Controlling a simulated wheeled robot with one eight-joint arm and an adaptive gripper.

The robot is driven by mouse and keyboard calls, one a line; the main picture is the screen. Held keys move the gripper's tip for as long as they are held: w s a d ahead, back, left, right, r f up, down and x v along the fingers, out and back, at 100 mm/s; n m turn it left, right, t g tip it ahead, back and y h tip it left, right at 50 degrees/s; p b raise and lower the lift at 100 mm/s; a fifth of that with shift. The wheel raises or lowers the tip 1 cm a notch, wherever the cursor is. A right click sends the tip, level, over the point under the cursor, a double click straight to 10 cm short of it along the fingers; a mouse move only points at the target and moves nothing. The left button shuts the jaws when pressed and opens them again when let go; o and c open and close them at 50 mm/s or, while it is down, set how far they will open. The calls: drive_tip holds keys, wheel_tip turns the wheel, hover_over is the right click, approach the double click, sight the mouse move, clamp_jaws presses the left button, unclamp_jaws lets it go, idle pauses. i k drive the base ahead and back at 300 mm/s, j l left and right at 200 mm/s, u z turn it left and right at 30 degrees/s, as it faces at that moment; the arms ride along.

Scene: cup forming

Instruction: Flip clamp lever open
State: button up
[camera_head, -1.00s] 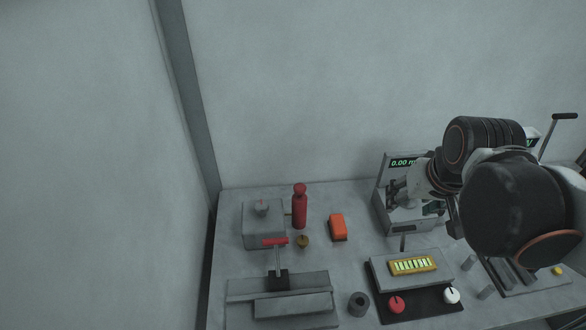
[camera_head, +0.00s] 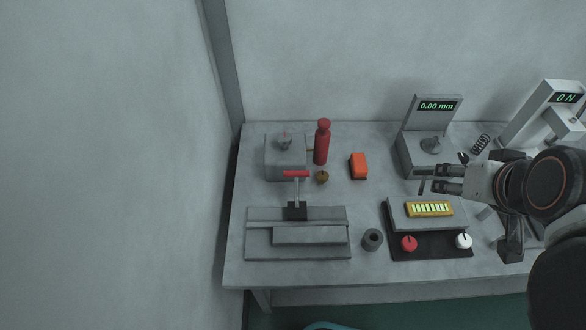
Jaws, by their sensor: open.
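The clamp (camera_head: 297,209) stands on a stepped grey fixture (camera_head: 262,239) at the left of the bench. Its lever, with a red grip bar (camera_head: 296,173), stands upright above the black clamp body. My gripper (camera_head: 428,178) is at the right, pointing left, with its two dark fingers apart and nothing seen between them. It is well away from the lever, above the bench near the gauge and the yellow-topped block.
A red bottle (camera_head: 322,143), an orange block (camera_head: 358,166) and a small brass knob (camera_head: 322,177) stand behind and right of the lever. A grey box (camera_head: 280,160) is behind it. A dark cup (camera_head: 372,239) is right of the fixture. The gauge (camera_head: 434,104) reads 0.00 mm.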

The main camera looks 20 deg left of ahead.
sight(295, 173)
drive_tip(key=j+u, duration=0.1)
drive_tip(key=u, duration=0.25)
drive_tip(key=j+u, duration=0.1)
drive_tip(key=u, duration=0.25)
drive_tip(key=i+u, duration=0.1)
drive_tip(key=u, duration=0.2)
